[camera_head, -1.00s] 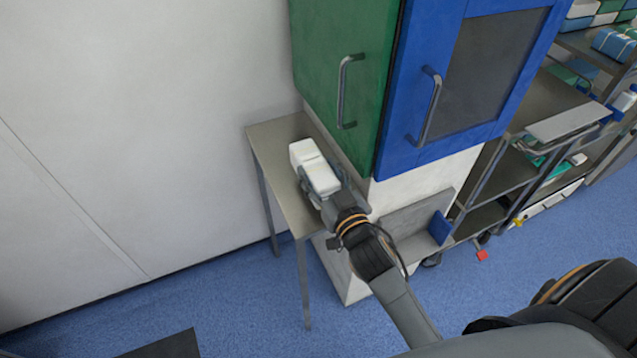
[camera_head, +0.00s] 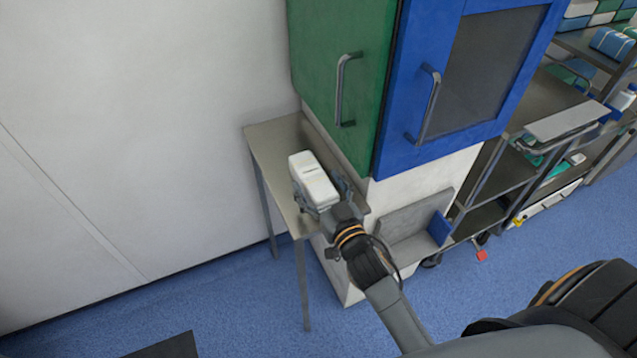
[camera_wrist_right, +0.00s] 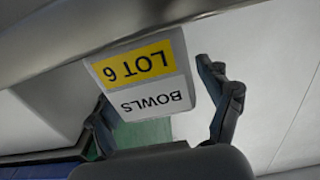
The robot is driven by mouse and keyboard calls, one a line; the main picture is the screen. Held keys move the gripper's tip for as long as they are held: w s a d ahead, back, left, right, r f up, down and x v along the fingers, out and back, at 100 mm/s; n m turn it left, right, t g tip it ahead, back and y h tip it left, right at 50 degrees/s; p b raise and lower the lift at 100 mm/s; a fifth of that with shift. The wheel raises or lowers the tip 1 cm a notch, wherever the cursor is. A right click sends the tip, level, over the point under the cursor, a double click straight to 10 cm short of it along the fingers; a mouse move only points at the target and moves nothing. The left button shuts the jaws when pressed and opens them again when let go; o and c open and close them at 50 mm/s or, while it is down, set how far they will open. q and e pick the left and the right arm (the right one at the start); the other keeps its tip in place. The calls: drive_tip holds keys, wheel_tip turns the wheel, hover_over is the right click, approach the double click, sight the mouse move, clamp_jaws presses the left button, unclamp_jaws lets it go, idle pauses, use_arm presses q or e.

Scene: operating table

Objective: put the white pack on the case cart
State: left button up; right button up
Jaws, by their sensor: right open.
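The white pack (camera_head: 314,178) is at the small steel side table (camera_head: 268,137); I cannot tell whether it rests on the top. In the right wrist view the pack (camera_wrist_right: 140,80) shows a yellow and white label reading "LOT 6" and "BOWLS", upside down. My right gripper (camera_head: 324,198) is open, its fingers on either side of the pack's near end. In the wrist view a gap shows between the pack and the right-hand finger. A wheeled steel cart (camera_head: 565,122), apparently the case cart, stands at the right beyond the cabinet. My left gripper is not in view.
A green cabinet door (camera_head: 340,70) and a blue one (camera_head: 460,80), both with handles, rise close to the right of the side table. A white wall is at the left. Shelves with packs (camera_head: 612,42) stand at the far right. Blue floor (camera_head: 560,235) is open in front.

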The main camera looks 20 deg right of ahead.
drive_tip(key=shift+r, duration=0.1)
drive_tip(key=shift+r, duration=0.1)
drive_tip(key=s+b, duration=0.1)
drive_tip(key=s, duration=1.1)
drive_tip(key=shift+d, duration=0.15)
